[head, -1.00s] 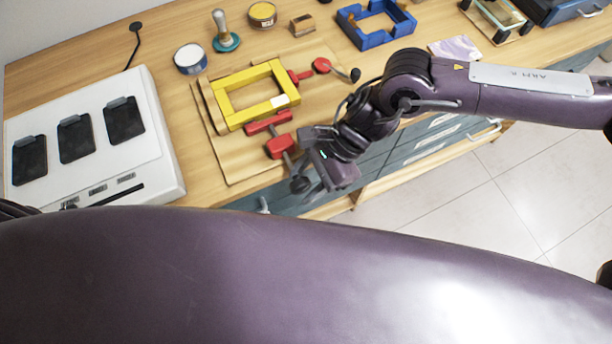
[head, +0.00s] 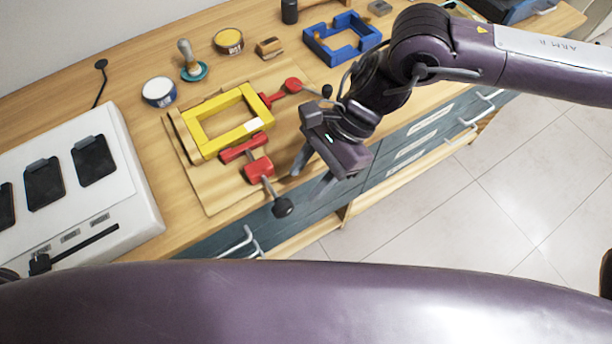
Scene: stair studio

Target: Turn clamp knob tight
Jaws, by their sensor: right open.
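A yellow frame (head: 228,122) lies on a wooden board (head: 212,190) on the bench. A red clamp (head: 257,169) sits at its front side, and its rod ends in a black knob (head: 283,207) sticking out past the bench's front edge. A second red clamp (head: 292,86) at the frame's right side has a black knob (head: 327,91). My right gripper (head: 308,184) is open and empty, its fingers pointing down and left. It appears to the right of the front knob, apart from it. My left gripper is not in view.
A white device with black pads (head: 130,185) fills the left. Behind the board are a stamp (head: 190,62), two round tins (head: 159,92) (head: 228,41), a wooden block (head: 269,47) and a blue frame (head: 343,37). Drawer handles (head: 238,243) stick out below the bench edge.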

